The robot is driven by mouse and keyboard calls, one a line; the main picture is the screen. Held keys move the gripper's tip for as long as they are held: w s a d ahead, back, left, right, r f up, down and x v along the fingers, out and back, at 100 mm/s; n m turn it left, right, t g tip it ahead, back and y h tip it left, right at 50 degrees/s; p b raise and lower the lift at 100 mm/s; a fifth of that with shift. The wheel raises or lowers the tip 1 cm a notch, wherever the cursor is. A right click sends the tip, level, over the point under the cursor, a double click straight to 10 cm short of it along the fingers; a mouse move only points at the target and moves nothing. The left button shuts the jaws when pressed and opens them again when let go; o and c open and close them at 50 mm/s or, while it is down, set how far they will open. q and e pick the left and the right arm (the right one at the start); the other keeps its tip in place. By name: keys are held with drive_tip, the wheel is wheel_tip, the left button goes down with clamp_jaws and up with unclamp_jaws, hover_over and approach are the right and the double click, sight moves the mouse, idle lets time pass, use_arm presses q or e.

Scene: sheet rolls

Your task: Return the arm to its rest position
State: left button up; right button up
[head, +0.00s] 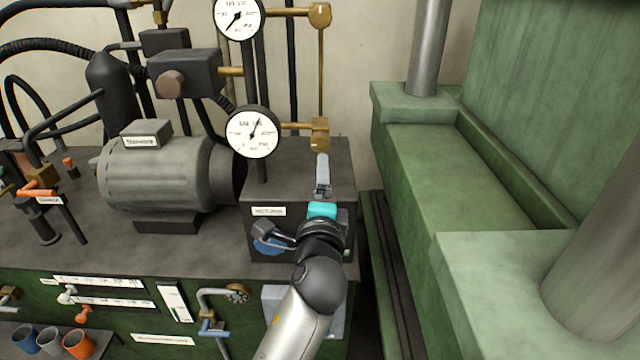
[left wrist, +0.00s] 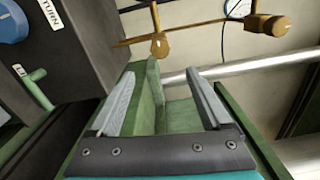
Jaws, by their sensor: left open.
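My left arm comes up from the bottom middle of the head view, and its gripper (head: 322,165) points away from me beside the dark box (head: 300,165). In the left wrist view the two fingers of the gripper (left wrist: 160,78) stand apart with nothing between them. The box's blue knob (head: 268,246) is partly hidden behind my wrist. The knob also shows at the upper left of the left wrist view (left wrist: 12,24), apart from the fingers. My right gripper is in neither view.
Two gauges (head: 253,133) and brass fittings (head: 320,134) rise above the box. A grey motor (head: 160,175) stands to the left. Green machine blocks (head: 450,180) and a steel column (head: 600,270) stand to the right. A narrow gap separates the bench from these blocks.

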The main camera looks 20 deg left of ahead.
use_arm(q)
drive_tip(key=shift+s+d, duration=0.1)
drive_tip(key=shift+s, duration=0.15)
drive_tip(key=shift+f, duration=0.1)
